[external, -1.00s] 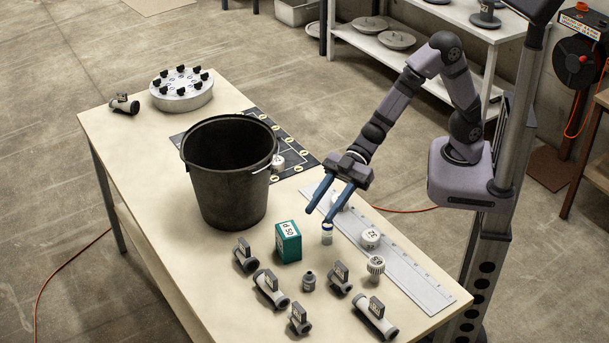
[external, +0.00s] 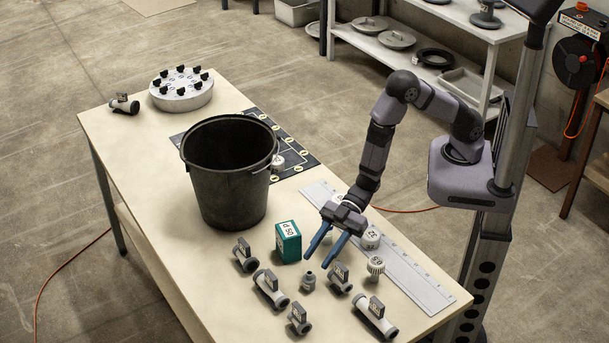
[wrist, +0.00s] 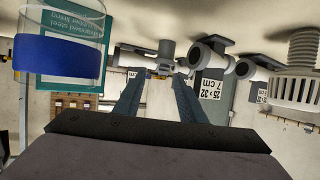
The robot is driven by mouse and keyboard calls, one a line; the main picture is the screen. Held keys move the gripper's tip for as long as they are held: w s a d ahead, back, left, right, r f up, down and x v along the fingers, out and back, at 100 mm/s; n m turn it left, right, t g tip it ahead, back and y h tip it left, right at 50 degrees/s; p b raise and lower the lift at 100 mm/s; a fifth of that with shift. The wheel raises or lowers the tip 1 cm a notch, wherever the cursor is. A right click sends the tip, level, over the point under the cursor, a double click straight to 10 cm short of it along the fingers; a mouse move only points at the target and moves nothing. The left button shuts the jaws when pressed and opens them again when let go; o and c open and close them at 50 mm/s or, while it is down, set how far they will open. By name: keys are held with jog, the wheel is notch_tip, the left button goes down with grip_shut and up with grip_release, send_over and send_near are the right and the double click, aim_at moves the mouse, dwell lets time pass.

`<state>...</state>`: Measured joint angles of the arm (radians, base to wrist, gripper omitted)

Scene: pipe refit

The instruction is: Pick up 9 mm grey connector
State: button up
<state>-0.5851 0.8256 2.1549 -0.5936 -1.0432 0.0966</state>
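A small grey connector (external: 308,281) stands on the table among the valve fittings; I take it for the 9 mm one, though no size is readable on it. My gripper (external: 315,261) is open and empty, low over the table just behind the connector. In the wrist view the two blue fingers of my gripper (wrist: 157,80) point at a grey fitting (wrist: 166,50) lined up between the tips, which seems to be the connector. I see no contact, and the remaining gap is hard to judge.
Grey valve fittings (external: 270,288) surround the connector, one (external: 339,278) close at its right. A green box (external: 288,242) stands left of my gripper. A blue-banded jar (wrist: 60,55) is close at left in the wrist view. White caps (external: 375,266), a ruler (external: 420,285) and a black bucket (external: 225,175) are nearby.

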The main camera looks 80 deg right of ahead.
aim_at(310, 273)
jog(key=shift+s+p+x, duration=0.15)
jog(key=shift+p+x, duration=0.45)
jog(key=shift+x, duration=1.05)
jog(key=shift+s+p+x, duration=0.2)
jog(key=shift+p+x, duration=0.4)
jog(key=shift+x, duration=1.05)
jog(key=shift+a, duration=0.1)
grip_shut()
